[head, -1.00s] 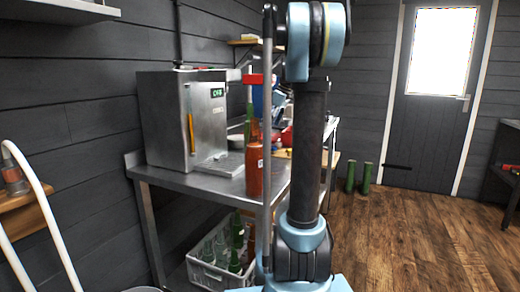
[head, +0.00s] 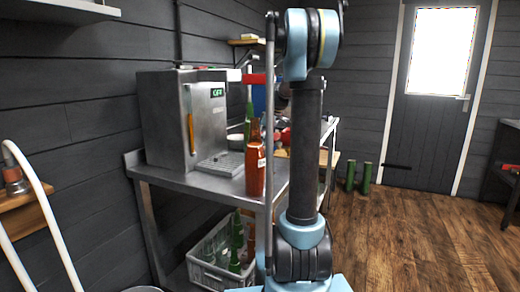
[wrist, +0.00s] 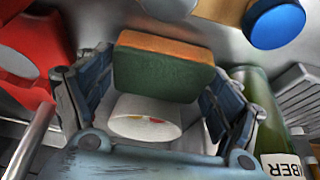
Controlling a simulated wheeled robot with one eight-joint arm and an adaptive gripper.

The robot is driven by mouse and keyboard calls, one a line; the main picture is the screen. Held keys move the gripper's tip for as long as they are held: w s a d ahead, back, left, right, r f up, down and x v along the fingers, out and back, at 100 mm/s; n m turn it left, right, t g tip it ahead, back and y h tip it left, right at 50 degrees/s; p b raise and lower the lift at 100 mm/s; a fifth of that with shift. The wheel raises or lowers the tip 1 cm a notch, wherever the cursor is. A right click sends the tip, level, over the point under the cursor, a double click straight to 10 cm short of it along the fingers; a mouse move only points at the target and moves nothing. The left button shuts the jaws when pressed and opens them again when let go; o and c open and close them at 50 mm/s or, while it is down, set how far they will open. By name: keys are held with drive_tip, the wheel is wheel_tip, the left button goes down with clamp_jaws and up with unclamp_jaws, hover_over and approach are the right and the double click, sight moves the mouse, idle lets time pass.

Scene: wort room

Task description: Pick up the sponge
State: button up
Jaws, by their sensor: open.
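The sponge (wrist: 165,65), a block with an orange-brown layer over a dark green one, shows in the upper middle of the wrist view. My gripper (wrist: 163,84) is open, with one blue-grey finger to the left of the sponge and one to the right. The sponge appears between or just beyond the fingertips; I cannot tell whether either finger touches it. In the head view I cannot make out the sponge, and my own arm hides most of the gripper area.
A white round object (wrist: 146,117) with red and yellow marks lies between the fingers. A green bottle (wrist: 275,120) stands close on the right, a red object (wrist: 25,55) on the left and a blue cap (wrist: 274,23) above. A steel machine (head: 190,120) stands on the metal table (head: 195,182).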

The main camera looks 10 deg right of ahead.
drive_tip(key=c, duration=0.3)
drive_tip(key=shift+c, duration=0.4)
drive_tip(key=shift+r, duration=0.1)
wheel_tip(320, 180, up, 18)
idle(0.3)
drive_tip(key=shift+w, duration=0.1)
drive_tip(key=shift+c, duration=0.4)
